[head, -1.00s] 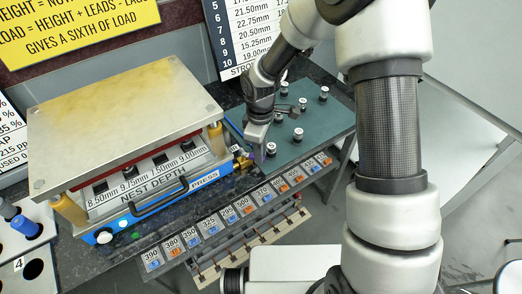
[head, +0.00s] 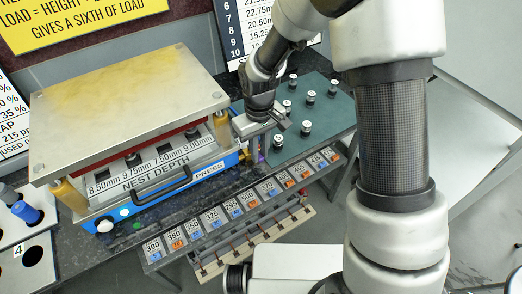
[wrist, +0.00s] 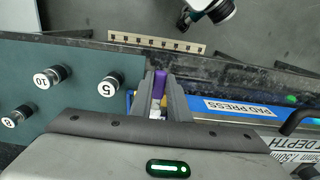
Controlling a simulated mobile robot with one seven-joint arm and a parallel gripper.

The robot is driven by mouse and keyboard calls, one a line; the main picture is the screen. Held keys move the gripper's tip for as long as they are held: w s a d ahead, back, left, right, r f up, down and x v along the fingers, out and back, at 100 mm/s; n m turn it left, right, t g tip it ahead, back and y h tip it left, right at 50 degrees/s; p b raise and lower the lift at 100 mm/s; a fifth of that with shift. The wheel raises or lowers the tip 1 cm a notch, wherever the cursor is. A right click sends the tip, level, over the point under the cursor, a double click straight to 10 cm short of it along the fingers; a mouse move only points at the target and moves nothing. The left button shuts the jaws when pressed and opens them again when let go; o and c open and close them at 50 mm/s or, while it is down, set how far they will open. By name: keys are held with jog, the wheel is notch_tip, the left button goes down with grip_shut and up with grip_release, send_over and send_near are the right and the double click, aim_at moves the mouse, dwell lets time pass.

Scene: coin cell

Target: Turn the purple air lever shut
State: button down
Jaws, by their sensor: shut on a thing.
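The purple air lever (wrist: 158,84) sits at the right front end of the blue pad press (head: 180,190). In the wrist view its purple end is between the two grey fingers of my gripper (wrist: 163,85), which are shut on it. Yellow and white parts of the fitting show just below the purple end. In the head view my gripper (head: 256,148) points down beside the press, and its body hides most of the lever. The brass fitting (head: 243,155) shows just left of the fingers.
A green board (head: 300,110) with several numbered weights lies right of the gripper, including weight 5 (wrist: 109,86). A row of numbered tags (head: 240,207) runs along the bench's front edge. The floor beyond the bench is open.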

dwell(0.4)
jog(key=c, duration=1.7)
grip_release()
jog(key=shift+r, duration=0.1)
notch_tip(320, 180, up, 17)
jog(key=shift+r+p, duration=0.15)
jog(key=shift+p, duration=1.1)
jog(key=s+d+r+m+t+p, duration=0.2)
jog(key=s+d+r+p, duration=0.1)
jog(key=s+d+r, duration=0.2)
jog(key=s+d+r+m+t+p, duration=0.1)
jog(key=s+d+r+m+p, duration=0.1)
jog(key=s+d+r, duration=0.4)
jog(key=s+d+r+m+t+p, duration=0.2)
jog(key=s+d+r+p, duration=0.3)
jog(key=r, duration=0.6)
jog(key=shift+s+d+m+t, duration=0.15)
jog(key=shift+s+m+t, duration=0.15)
jog(key=shift+s+m, duration=0.1)
